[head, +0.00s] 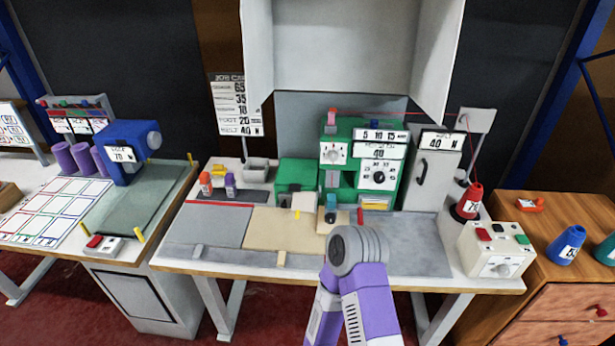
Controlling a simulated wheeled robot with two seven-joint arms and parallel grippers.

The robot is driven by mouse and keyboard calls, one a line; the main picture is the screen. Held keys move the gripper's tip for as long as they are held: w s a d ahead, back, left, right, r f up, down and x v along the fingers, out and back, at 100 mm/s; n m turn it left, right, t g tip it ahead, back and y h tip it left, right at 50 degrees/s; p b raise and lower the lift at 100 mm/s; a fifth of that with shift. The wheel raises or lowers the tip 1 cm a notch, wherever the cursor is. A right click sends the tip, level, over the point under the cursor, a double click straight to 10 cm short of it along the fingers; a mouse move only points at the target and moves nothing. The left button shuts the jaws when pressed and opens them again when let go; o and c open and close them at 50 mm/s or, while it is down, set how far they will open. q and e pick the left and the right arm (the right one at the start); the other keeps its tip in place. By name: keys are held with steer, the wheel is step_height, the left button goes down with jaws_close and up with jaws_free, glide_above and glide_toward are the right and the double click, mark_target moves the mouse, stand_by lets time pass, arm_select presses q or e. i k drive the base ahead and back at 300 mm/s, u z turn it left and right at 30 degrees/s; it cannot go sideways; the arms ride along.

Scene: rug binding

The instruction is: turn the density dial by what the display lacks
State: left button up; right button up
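The green machine (361,134) stands at the back of the middle table. Its right face carries a display strip reading 5 10 15 (380,135), a panel reading 40 (379,153), and a round dark dial (378,177) with marks around it. A second, white-plated dial (333,153) sits on its left part. I cannot read which dial is labelled density. A purple arm of mine with a grey joint rises at the bottom middle, in front of the table. Neither gripper can be made out.
A job card (230,103) with several numbers hangs behind the table's left. A grey cabinet marked 40 N (434,165) stands right of the machine. A red cone (468,202) and a white control box (496,250) are at the right. Grey fabric (205,224) lies front left.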

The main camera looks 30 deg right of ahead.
mark_target(379, 176)
steer(key=u, duration=1.15)
steer(key=k, duration=1)
steer(key=z, duration=1.6)
steer(key=i, duration=0.25)
steer(key=z, duration=0.1)
